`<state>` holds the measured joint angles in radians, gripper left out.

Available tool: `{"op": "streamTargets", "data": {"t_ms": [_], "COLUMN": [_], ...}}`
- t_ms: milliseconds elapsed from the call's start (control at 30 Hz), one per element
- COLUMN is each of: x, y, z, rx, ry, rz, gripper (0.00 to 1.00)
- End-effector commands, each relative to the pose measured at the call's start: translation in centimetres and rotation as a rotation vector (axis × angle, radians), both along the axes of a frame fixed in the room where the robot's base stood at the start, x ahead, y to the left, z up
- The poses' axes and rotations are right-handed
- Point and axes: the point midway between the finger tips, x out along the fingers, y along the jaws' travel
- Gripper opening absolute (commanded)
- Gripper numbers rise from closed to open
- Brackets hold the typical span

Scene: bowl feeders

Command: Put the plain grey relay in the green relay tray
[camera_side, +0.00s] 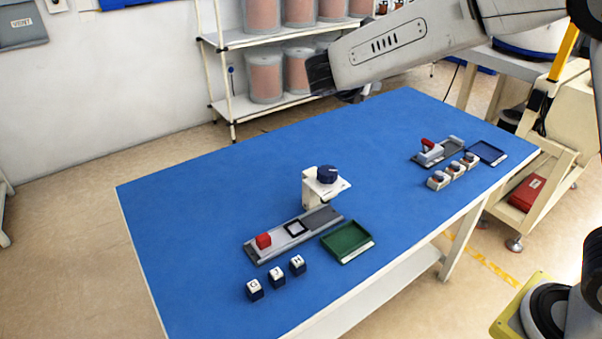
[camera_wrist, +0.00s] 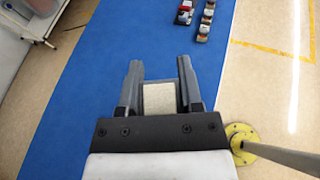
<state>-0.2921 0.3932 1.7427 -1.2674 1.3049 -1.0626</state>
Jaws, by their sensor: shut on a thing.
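In the wrist view my gripper (camera_wrist: 160,85) is shut on a plain pale grey-beige block, the grey relay (camera_wrist: 160,98), which sits between its two dark fingers. In the side view the dark end of my gripper (camera_side: 319,75) is high above the far side of the blue table; its fingertips and the held relay cannot be made out there. The green relay tray (camera_side: 347,240) lies on the table's front part, and it looks empty. It stands well below my gripper and is not visible in the wrist view.
Left of the green tray is a grey rail (camera_side: 320,217) with a red block (camera_side: 263,241). A white stand (camera_side: 310,192) with a dark knob rises behind it. Lettered cubes (camera_side: 276,276) stand in front. A blue tray (camera_side: 488,153) and small parts (camera_side: 454,170) are at right.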

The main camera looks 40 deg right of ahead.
Motion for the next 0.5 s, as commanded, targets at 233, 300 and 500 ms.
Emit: {"op": "streamTargets", "data": {"t_ms": [233,300,500], "x": [-1.3,-1.7,-2.8], "y": [1.7,2.3,3.9], "z": [-1.4,-1.8,-2.6], "rx": [-0.001,-0.002,-0.002], "ry": [0.0,0.001,0.0], "rz": [-0.211,-0.258,-0.376], "gripper": [0.0,0.0,0.0]}}
